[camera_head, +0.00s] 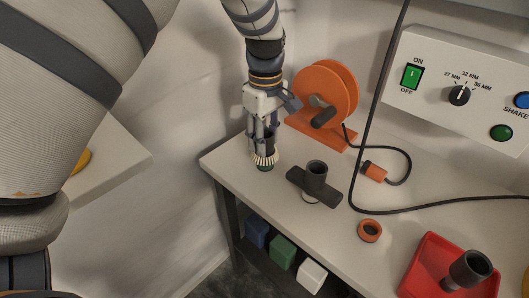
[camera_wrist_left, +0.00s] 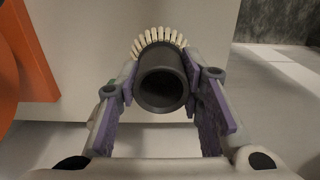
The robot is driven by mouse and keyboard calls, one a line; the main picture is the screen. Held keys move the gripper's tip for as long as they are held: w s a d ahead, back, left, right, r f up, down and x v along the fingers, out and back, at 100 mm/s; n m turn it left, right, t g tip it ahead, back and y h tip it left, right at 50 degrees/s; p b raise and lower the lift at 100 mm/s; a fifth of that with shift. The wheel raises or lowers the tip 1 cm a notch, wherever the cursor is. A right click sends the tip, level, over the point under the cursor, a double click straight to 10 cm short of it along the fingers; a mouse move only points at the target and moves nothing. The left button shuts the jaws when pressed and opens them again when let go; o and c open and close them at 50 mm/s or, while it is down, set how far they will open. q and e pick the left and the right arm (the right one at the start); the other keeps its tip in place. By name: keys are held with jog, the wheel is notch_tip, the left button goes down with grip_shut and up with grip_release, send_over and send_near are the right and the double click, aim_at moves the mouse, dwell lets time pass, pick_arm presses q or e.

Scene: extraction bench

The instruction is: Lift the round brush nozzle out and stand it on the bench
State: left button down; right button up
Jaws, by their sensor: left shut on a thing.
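The round brush nozzle (camera_head: 264,161) has a dark tube and a ring of cream bristles. My left gripper (camera_head: 263,139) is shut on its tube, near the left corner of the bench (camera_head: 230,158). The nozzle is upright, bristles down. I cannot tell whether the bristles touch the bench top or hang just above it. In the left wrist view, the nozzle's open tube end (camera_wrist_left: 162,84) sits between the purple finger pads, with the bristles fanned behind it. My right gripper is not in view.
A dark flat nozzle (camera_head: 316,180) stands close to the right. An orange reel (camera_head: 325,95) is behind. An orange plug (camera_head: 373,171), black cable, orange ring (camera_head: 369,231) and red tray (camera_head: 428,262) holding a dark fitting (camera_head: 468,269) lie further right. Coloured blocks sit on the shelf below.

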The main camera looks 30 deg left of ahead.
pick_arm(q)
jog(key=shift+r+p, duration=0.55)
jog(key=shift+r, duration=1.45)
